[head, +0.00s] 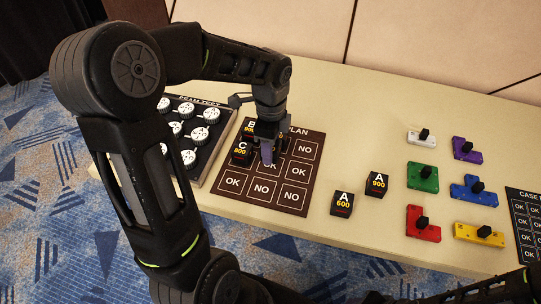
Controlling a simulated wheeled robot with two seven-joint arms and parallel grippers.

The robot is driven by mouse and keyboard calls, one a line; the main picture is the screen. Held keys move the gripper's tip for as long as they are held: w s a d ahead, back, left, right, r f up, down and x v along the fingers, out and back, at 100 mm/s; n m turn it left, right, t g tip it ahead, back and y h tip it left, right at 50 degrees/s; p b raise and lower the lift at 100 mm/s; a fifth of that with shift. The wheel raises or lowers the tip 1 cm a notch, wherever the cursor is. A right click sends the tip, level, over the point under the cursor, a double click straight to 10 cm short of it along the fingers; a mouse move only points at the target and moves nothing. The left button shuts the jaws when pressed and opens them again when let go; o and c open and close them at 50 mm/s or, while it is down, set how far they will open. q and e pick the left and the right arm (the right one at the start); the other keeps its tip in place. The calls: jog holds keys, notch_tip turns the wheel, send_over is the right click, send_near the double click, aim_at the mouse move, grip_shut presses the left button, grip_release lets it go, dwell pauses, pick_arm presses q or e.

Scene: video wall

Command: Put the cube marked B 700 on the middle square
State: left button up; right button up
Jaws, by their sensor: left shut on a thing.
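The brown plan mat (295,184) carries a grid of OK and NO squares. Its middle square (273,167), marked OK, is partly covered by my left gripper (268,153). That gripper points down at the middle of the mat and is shut on a cube. The held cube is mostly hidden by the fingers, and its marking cannot be read. A black cube marked B (249,128), its number apparently 900, sits on the mat's top left square. A black cube marked C 800 (241,152) sits just left of the gripper. My right gripper does not show.
Cubes A 600 (343,203) and A 900 (377,184) stand on the table right of the mat. A dark tray with white round knobs (187,135) lies left. Several coloured blocks with black knobs (423,177) and another dark board (526,225) are farther right.

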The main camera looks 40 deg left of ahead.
pick_arm(q)
jog(key=shift+f, duration=0.1)
jog(key=shift+f, duration=1.75)
jog(key=shift+f, duration=0.2)
jog(key=o, duration=1.4)
jog(key=shift+r, duration=0.1)
notch_tip(320, 180, up, 12)
jog(key=shift+r+p, duration=0.15)
jog(key=shift+p, duration=0.15)
